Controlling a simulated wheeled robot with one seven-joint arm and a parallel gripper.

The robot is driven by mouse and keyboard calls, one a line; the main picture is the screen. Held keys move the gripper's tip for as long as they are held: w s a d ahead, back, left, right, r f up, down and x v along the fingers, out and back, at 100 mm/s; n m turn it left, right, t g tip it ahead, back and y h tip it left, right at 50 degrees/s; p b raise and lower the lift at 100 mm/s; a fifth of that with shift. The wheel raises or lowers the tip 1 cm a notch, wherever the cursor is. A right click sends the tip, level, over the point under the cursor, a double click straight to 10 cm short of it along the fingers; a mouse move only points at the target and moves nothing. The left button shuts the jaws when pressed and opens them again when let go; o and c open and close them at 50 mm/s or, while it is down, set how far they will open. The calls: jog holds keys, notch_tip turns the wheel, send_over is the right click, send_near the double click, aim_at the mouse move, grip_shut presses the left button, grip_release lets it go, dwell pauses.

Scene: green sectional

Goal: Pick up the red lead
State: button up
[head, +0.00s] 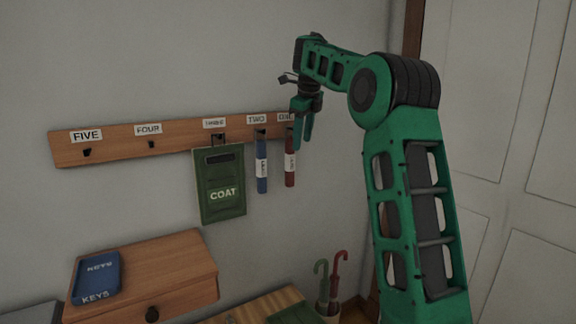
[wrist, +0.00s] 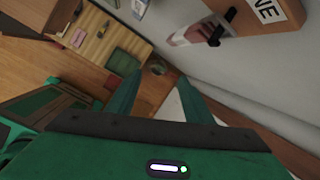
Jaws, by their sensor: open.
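The red lead (head: 290,168) hangs straight down from the hook under the label ONE, at the right end of the wooden rail (head: 178,140). It has a white label band. In the wrist view the red lead (wrist: 187,37) shows near the black hook, up and right of the fingers, partly cut by its angle. My gripper (head: 302,143) is open and empty, with its fingers pointing down. In the head view it is just right of the lead's upper part. In the wrist view my gripper (wrist: 158,88) has nothing between its fingers.
A blue lead (head: 262,170) hangs at TWO, close left of the red one. A green COAT pouch (head: 222,185) hangs at THREE. Hooks FOUR and FIVE are bare. Below are a blue KEYS tray (head: 96,278) on a wooden cabinet (head: 180,262) and an umbrella stand (head: 328,308).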

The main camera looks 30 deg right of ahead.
jog(key=w+d+m+t, duration=0.1)
jog(key=w+d+m, duration=0.1)
jog(key=w+m, duration=0.4)
jog(key=y, duration=0.1)
send_over(292, 156)
jog(key=s, duration=0.2)
jog(key=shift+n, duration=0.3)
jog(key=f, duration=0.4)
jog(key=shift+a+f, duration=0.1)
jog(key=shift+a, duration=0.15)
jog(key=shift+d+x, duration=0.15)
jog(key=shift+x, duration=1.15)
jog(key=shift+d+x, duration=0.15)
jog(key=shift+x, duration=1.2)
jog(key=shift+s, duration=0.1)
jog(key=c, duration=0.9)
